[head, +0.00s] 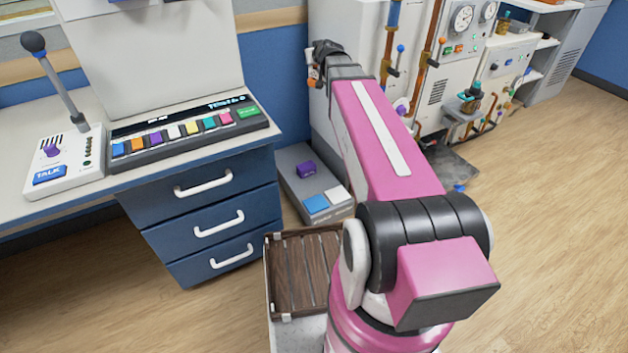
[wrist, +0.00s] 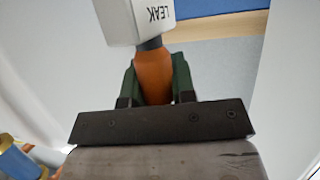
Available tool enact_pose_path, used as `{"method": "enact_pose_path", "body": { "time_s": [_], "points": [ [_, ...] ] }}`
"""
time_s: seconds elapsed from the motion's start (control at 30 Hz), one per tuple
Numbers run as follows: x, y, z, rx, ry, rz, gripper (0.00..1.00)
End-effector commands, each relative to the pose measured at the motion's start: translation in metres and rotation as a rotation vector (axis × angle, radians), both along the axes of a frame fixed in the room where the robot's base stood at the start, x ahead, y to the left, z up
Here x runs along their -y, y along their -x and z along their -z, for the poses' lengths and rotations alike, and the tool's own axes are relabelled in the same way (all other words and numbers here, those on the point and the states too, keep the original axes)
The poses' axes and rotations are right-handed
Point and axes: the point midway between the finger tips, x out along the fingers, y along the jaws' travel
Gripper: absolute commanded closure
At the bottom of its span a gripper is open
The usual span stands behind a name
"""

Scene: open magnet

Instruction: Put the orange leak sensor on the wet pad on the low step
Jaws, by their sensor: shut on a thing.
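The orange leak sensor (wrist: 154,74) is held between the green-padded fingers of my gripper (wrist: 154,84) in the wrist view. Its white head, lettered LEAK, is beyond the fingertips and cut off by the top edge. In the head view, my gripper (head: 316,66) is raised at the far end of my arm, in front of the pale cabinet, with a little orange showing beside it. A low grey step (head: 293,176) stands on the floor beside the drawers. It bears a blue pad (head: 316,204) and a white pad (head: 337,196). Which pad is the wet one I cannot read.
A purple block (head: 306,169) sits on the step behind the pads. The blue drawer unit (head: 205,215) stands left of it. A slatted wooden tray (head: 305,272) is in front. Pipes and a gauge panel (head: 462,45) stand right. The wooden floor at right is clear.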

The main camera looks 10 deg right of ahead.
Motion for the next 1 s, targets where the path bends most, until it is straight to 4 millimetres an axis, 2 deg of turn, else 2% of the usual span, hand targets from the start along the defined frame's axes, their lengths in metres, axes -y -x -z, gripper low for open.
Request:
{"method": "enact_pose_path", "body": {
  "time_s": [0.03,0.37,0.57,0.77,1.0],
  "points": [
    [0.002,0.0,0.018,-0.003,-0.003,-0.021,1.0],
    [0.004,0.008,0.118,-0.004,-0.005,-0.224,1.0],
    [0.002,0.02,0.183,-0.004,-0.006,-0.39,1.0],
    [-0.002,0.04,0.252,-0.003,-0.005,-0.592,1.0],
    [-0.01,0.077,0.342,-0.001,-0.005,-0.878,1.0]
  ]
}}
